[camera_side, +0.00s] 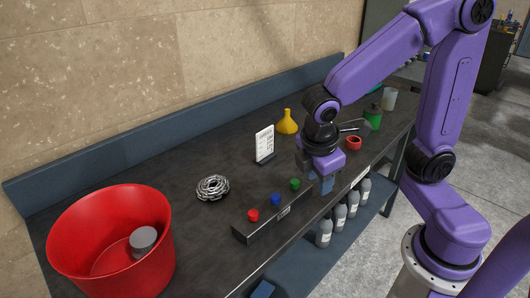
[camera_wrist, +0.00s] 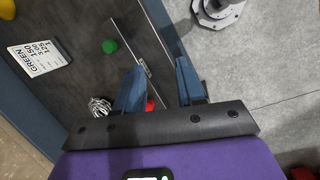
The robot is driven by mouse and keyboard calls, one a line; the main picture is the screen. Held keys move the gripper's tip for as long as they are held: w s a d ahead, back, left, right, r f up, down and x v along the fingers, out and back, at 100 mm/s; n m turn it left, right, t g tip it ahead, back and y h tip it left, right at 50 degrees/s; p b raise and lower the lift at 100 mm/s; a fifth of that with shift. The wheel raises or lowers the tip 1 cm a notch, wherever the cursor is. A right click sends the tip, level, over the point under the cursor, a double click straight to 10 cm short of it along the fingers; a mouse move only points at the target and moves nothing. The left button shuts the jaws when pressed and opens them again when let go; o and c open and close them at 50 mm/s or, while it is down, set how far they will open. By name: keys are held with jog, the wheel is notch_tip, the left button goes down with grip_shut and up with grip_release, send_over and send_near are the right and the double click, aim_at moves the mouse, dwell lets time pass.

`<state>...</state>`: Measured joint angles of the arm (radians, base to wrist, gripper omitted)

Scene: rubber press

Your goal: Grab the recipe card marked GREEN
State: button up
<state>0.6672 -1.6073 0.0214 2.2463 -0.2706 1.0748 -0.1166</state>
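The recipe card (camera_side: 264,142) is a white card standing upright in a dark holder, toward the back of the table. In the wrist view the card (camera_wrist: 40,54) lies at the left, its word GREEN and several numbers readable. My gripper (camera_side: 320,186) is in front and to the right of the card, apart from it, over the front part of the table. In the wrist view my gripper (camera_wrist: 158,66) has its two blue fingers spread with nothing held between them. The card is to the left of both fingers.
A yellow funnel (camera_side: 287,122) stands behind and right of the card. A metal coil (camera_side: 212,188) and large red tub (camera_side: 112,240) are left. Red ring (camera_side: 353,143) and green bottle (camera_side: 374,117) are right.

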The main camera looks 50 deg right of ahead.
jog(key=w+d+f+n+h, duration=0.2)
jog(key=w+h, duration=0.5)
jog(key=w, duration=1.1)
jog(key=n+h, duration=0.1)
jog(key=h, duration=0.3)
send_near(257, 142)
jog(key=s+d, duration=0.3)
jog(key=w+d+f+h, duration=0.1)
jog(key=w+d+f+n+h, duration=0.1)
jog(key=w+d+f+h, duration=0.1)
jog(key=shift+w+d, duration=0.1)
jog(key=shift+w, duration=0.2)
jog(key=shift+w+d+f+n+h, duration=0.2)
jog(key=shift+d+f+n+h, duration=0.25)
jog(key=shift+d, duration=0.15)
jog(key=shift+w+d+r, duration=0.1)
jog(key=shift+d, duration=1.75)
jog(key=shift+d+r, duration=0.15)
jog(key=shift+d, duration=1.65)
grip_shut()
